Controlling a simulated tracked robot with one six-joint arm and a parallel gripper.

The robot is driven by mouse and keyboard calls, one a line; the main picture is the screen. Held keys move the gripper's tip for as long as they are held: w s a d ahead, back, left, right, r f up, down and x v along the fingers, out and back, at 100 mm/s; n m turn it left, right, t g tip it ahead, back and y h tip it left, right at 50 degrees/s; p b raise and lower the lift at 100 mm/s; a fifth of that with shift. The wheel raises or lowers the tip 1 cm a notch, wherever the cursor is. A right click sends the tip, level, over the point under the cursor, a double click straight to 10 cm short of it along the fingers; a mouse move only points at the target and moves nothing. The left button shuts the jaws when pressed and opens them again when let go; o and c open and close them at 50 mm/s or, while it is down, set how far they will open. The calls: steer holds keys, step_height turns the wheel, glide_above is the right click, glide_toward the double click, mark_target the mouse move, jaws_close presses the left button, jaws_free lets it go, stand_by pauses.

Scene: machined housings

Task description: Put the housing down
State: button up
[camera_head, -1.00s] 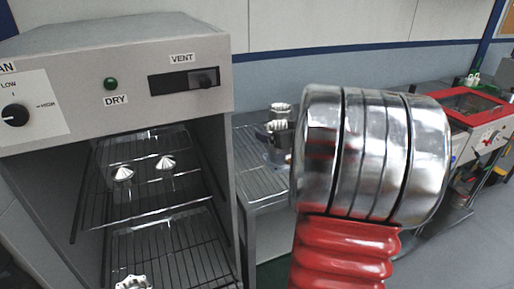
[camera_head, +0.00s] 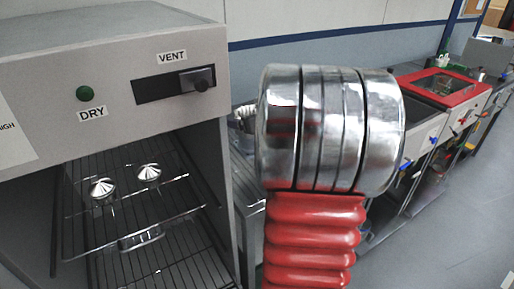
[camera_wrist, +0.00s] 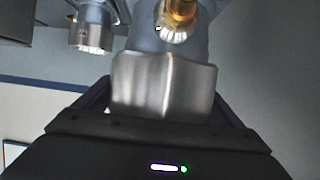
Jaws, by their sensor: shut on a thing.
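My gripper (camera_wrist: 165,100) is shut on a housing (camera_wrist: 160,82) in the wrist view. The housing has a shiny silver band between the dark fingers and a greyer body running up out of the frame. A brass-coloured fitting (camera_wrist: 178,18) shows on or in front of its upper part. In the head view my chrome and red arm fills the middle, and the gripper and the held housing are not visible there. What lies under the held housing cannot be seen.
A grey oven (camera_head: 120,50) marked DRY and VENT stands open at left. Two cone-topped metal parts (camera_head: 149,173) sit on its upper wire rack. A metal part (camera_head: 243,118) on a bench is partly hidden by my arm. A red-rimmed cabinet (camera_head: 442,84) stands at right, beside clear floor.

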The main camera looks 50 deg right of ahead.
steer(key=shift+w+r, duration=0.1)
steer(key=shift+f, duration=3.15)
steer(key=shift+f, duration=1.85)
steer(key=shift+f, duration=0.1)
steer(key=o, duration=1.6)
steer(key=shift+a+f, duration=0.1)
steer(key=shift+o, duration=0.2)
